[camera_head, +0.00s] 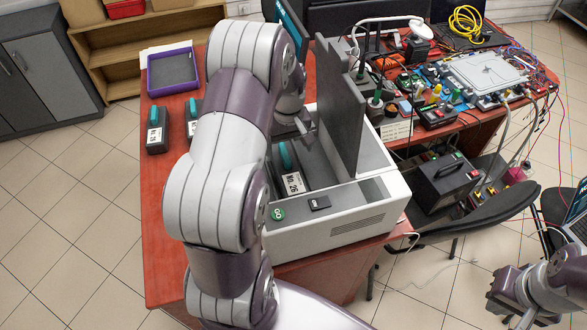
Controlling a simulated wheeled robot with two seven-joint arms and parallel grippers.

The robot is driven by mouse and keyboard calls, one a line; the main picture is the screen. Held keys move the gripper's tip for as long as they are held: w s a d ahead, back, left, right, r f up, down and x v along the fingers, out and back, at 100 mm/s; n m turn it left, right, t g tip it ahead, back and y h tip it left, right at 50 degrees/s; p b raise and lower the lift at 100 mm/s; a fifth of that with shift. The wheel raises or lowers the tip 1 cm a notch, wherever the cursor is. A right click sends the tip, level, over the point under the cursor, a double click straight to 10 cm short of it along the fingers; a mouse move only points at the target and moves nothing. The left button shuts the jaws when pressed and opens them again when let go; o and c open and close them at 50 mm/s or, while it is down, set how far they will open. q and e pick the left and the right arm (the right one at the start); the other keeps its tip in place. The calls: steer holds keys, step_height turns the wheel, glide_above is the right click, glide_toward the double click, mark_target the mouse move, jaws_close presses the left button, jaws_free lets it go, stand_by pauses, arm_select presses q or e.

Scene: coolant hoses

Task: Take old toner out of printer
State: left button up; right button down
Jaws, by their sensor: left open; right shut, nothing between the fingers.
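The white and grey printer (345,215) stands on the red table with its dark lid (341,105) raised. A dark toner cartridge with a teal handle and a white label (292,184) sits in the open bay, partly hidden by my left arm. My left gripper (305,126) is open above the bay, close to the lid's left side and apart from the cartridge's handle. My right gripper (498,300) is shut and empty at the lower right, over the floor and away from the printer.
Two more teal-handled cartridges stand on the table's left side, one in clear view (157,131) and one (192,116) partly behind my arm. A purple tray (173,70) lies behind them. Electronics and cables crowd the right table. The table's front left is bare.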

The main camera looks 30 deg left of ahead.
mark_target(288, 159)
arm_select(q)
steer(key=shift+w+d+f, duration=0.1)
steer(key=shift+w+f, duration=0.1)
steer(key=shift+f, duration=0.45)
steer(key=shift+w+f, duration=0.15)
steer(key=shift+f, duration=0.45)
steer(key=f, duration=0.1)
steer(key=f+p, duration=0.1)
steer(key=f, duration=0.1)
steer(key=s+f, duration=0.1)
steer(key=f, duration=0.1)
steer(key=shift+a+p, duration=0.25)
steer(key=shift+p, duration=0.1)
steer(key=shift+w, duration=0.1)
steer(key=c, duration=1.6)
arm_select(e)
steer(key=shift+w+r, duration=0.25)
steer(key=shift+r, duration=0.55)
